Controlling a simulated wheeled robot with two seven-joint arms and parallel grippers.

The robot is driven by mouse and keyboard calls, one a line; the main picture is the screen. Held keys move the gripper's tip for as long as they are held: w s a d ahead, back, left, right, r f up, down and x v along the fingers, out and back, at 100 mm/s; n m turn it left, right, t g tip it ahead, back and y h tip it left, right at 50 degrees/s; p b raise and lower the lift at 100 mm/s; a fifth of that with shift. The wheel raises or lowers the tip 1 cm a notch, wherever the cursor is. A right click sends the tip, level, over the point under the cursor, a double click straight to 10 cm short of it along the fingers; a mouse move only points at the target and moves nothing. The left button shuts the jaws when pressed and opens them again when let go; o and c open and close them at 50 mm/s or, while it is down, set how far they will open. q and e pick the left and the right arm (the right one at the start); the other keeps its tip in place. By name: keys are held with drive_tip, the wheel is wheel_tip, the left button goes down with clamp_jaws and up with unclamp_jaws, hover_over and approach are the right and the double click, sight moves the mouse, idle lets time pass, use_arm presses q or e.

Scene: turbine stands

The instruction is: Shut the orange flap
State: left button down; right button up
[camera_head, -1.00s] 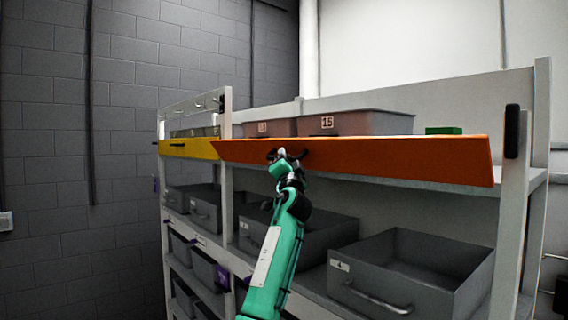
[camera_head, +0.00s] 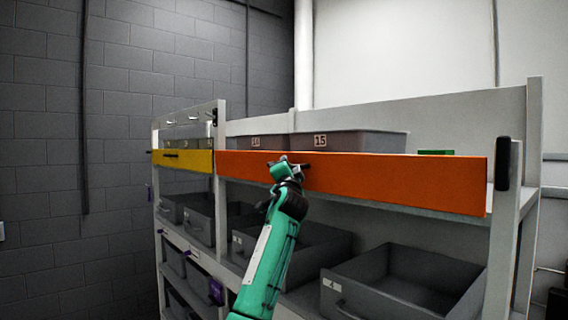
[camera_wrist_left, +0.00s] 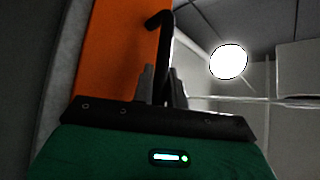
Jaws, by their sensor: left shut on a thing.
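The orange flap (camera_head: 400,180) is a long panel across the front of the top shelf of the rack, its broad face towards me. Its black handle (camera_wrist_left: 165,40) is a bent bar standing off the orange face in the left wrist view. My left gripper (camera_head: 303,168) is at this handle, on the left half of the flap. In the left wrist view the gripper fingers (camera_wrist_left: 163,88) are shut around the handle's lower part. The arm and gripper hide part of the handle in the head view. My right gripper is not in view.
A yellow flap (camera_head: 185,162) is beside the orange one at left. Bin 15 (camera_head: 355,141) and a green block (camera_head: 435,152) show above the orange flap. Open grey drawers, one marked 4 (camera_head: 400,285), jut out below, near my arm. A rack post (camera_head: 508,240) stands at right.

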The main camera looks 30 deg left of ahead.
use_arm(q)
drive_tip(key=shift+w+d+r+m, duration=0.1)
drive_tip(key=shift+w+m, duration=0.05)
drive_tip(key=shift+m, duration=0.25)
drive_tip(key=shift+h, duration=0.3)
drive_tip(key=c, duration=1.4)
unclamp_jaws()
drive_tip(key=shift+s+d+f, duration=0.2)
drive_tip(key=shift+s+f, duration=0.15)
drive_tip(key=shift+f, duration=0.05)
drive_tip(key=b+v, duration=0.7)
drive_tip(key=v, duration=0.6)
drive_tip(key=shift+r, duration=0.25)
